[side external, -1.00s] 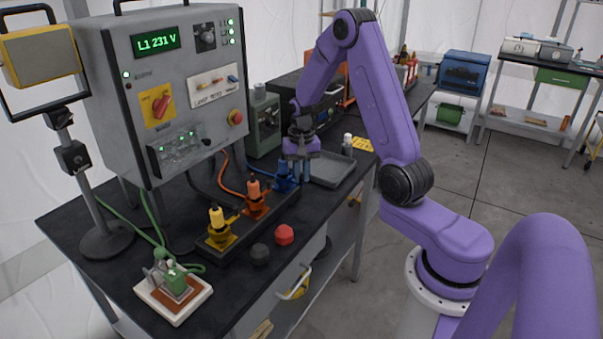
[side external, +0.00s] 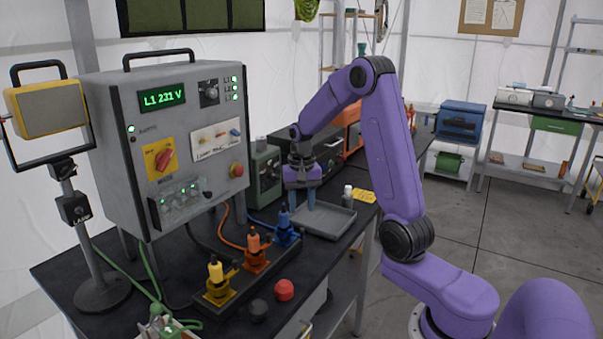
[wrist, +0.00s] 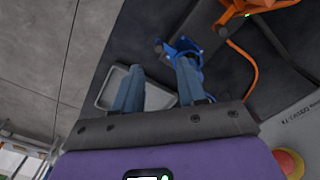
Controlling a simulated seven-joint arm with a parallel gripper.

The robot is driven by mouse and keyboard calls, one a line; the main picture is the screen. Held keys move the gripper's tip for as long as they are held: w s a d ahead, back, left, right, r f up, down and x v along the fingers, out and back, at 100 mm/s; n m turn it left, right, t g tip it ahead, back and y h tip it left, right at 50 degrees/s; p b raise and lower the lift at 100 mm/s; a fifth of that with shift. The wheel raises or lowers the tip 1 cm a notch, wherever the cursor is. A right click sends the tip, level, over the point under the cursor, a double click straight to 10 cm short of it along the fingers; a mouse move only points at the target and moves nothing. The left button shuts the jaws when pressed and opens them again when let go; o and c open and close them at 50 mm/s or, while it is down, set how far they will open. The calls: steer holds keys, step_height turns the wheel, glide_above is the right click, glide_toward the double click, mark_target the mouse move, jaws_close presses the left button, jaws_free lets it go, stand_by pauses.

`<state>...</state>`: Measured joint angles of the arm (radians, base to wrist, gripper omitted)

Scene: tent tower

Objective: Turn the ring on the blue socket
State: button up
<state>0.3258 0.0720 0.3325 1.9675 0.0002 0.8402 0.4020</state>
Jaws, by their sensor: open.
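The blue socket (side external: 286,230) stands at the far end of a dark strip, with a blue plug upright in it. In the wrist view the blue socket and its ring (wrist: 182,47) lie just beyond the fingertips, partly hidden by the right finger. My gripper (side external: 302,200) is open and empty, its fingers pointing down, above and a little right of the blue socket in the side view. In the wrist view my gripper (wrist: 155,85) has a clear gap between its fingers. I cannot tell whether the right finger touches the ring.
Orange (side external: 255,255) and yellow (side external: 217,285) sockets with plugs share the strip. A grey tray (side external: 335,222) lies right of the gripper. The control cabinet (side external: 125,95) rises behind. A red knob (side external: 284,290) and a black knob (side external: 258,311) lie in front.

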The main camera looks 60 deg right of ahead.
step_height(320, 180, up, 10)
stand_by(0.4)
steer(key=s+a+f+n, duration=0.1)
steer(key=s+a+n, duration=0.35)
steer(key=a, duration=0.45)
steer(key=s+a+f+n, duration=0.1)
steer(key=s+a+n, duration=0.2)
steer(key=a+n, duration=0.45)
steer(key=s+a+f+n, duration=0.2)
steer(key=s+n, duration=0.3)
steer(key=s, duration=0.5)
steer(key=s+a+f+n, duration=0.1)
steer(key=s+a+n, duration=0.3)
steer(key=s, duration=0.6)
steer(key=shift+f+n, duration=0.4)
